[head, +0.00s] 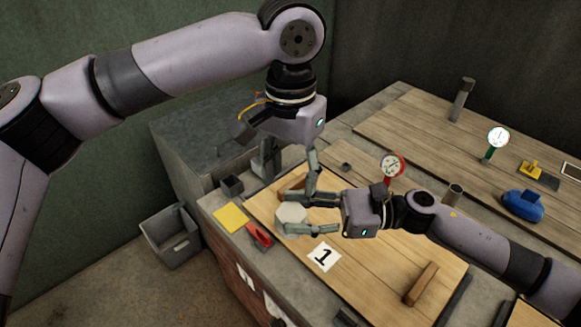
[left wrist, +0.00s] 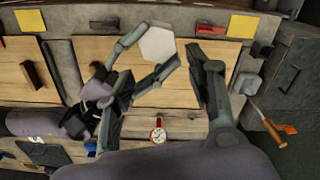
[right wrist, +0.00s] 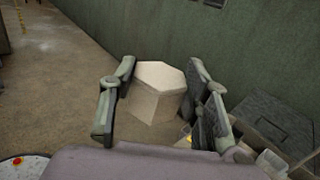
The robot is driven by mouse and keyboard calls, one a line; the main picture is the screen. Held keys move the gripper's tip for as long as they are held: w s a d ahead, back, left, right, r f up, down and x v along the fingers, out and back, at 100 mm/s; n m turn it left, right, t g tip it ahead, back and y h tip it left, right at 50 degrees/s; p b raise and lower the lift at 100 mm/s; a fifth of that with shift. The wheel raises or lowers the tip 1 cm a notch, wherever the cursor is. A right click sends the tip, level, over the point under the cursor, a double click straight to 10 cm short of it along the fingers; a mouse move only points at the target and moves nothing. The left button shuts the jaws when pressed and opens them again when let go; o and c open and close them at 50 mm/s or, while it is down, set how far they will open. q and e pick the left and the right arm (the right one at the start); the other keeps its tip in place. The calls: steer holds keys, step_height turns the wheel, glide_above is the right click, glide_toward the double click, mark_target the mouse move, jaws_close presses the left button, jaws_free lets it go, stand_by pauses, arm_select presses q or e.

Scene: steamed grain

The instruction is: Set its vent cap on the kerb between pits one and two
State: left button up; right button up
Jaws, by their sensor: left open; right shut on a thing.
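My right gripper (head: 305,213) is shut on a pale hexagonal block (head: 288,214), likely the vent cap, above the wooden cover of pit one (head: 380,270). In the right wrist view the block (right wrist: 158,88) sits between both fingers. My left gripper (head: 291,170) is open, just behind and above the block. In the left wrist view the block (left wrist: 158,45) shows beyond its spread fingers, apart from them. The concrete kerb (head: 482,298) to the right of pit one's cover, beside another wooden cover (head: 528,316), appears to be the one between pits one and two.
A wooden bar (head: 421,284) lies on pit one's cover. A red gauge (head: 391,166) and a vent pipe (head: 453,194) stand behind it. A grey bin (head: 171,236) stands on the floor.

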mark_target(290, 210)
arm_select(q)
step_height(290, 210, down, 11)
steer(key=shift+f, duration=0.1)
stand_by(0.3)
steer(key=shift+c, duration=0.4)
steer(key=shift+a, duration=0.1)
steer(key=c, duration=0.7)
steer(key=o, duration=0.8)
step_height(290, 210, up, 12)
steer(key=shift+r, duration=0.15)
